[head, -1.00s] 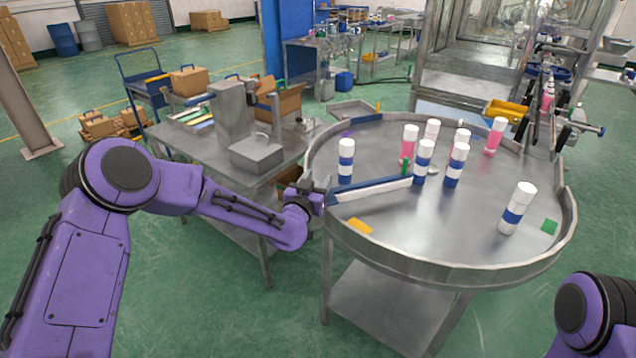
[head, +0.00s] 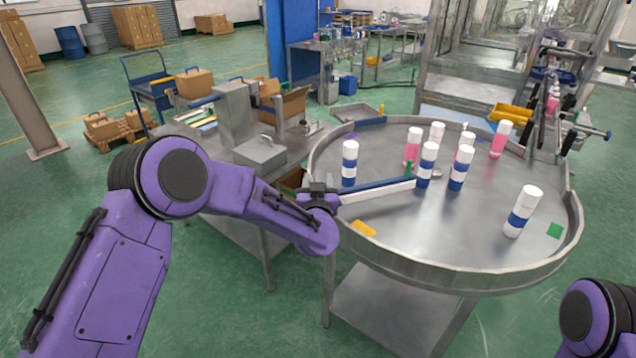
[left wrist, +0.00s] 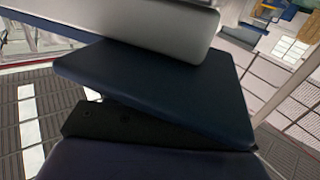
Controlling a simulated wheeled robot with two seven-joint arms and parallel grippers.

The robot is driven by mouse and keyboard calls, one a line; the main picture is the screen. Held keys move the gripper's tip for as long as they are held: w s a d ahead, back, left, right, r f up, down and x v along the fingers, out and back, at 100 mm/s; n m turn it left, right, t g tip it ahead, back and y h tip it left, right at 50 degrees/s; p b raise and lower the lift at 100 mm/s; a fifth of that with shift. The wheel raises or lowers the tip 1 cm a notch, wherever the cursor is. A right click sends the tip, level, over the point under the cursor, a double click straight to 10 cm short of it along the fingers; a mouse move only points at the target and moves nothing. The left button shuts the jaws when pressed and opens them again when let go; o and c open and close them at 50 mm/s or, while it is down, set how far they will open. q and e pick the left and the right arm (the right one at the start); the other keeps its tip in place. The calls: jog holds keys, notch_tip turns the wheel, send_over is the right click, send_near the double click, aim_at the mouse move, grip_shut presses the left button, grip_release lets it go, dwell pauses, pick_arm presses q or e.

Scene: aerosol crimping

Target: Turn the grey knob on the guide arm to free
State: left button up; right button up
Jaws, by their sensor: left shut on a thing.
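The guide arm (head: 377,190) is a long blue and white bar. It reaches from the left rim of the round table (head: 450,262) in over the tabletop. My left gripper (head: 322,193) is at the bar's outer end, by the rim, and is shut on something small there. The grey knob is hidden behind the gripper, so its setting cannot be read. In the left wrist view a dark blue slab (left wrist: 160,88) and a grey bar (left wrist: 125,22) fill the picture close up. My right gripper is out of view; only part of my right arm shows.
Several blue-banded white cans (head: 349,163) and pink cans (head: 500,139) stand on the round table. A blue-banded can (head: 523,211) stands apart at the right. A yellow patch (head: 363,228) and a green patch (head: 554,231) mark the tabletop. A grey bench (head: 215,180) stands at left.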

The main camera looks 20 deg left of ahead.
pick_arm(q)
jog(key=o, duration=1)
jog(key=shift+c, duration=0.2)
jog(key=b+v, duration=0.3)
jog(key=v, duration=0.7)
jog(key=shift+s, duration=0.25)
jog(key=shift+d, duration=0.1)
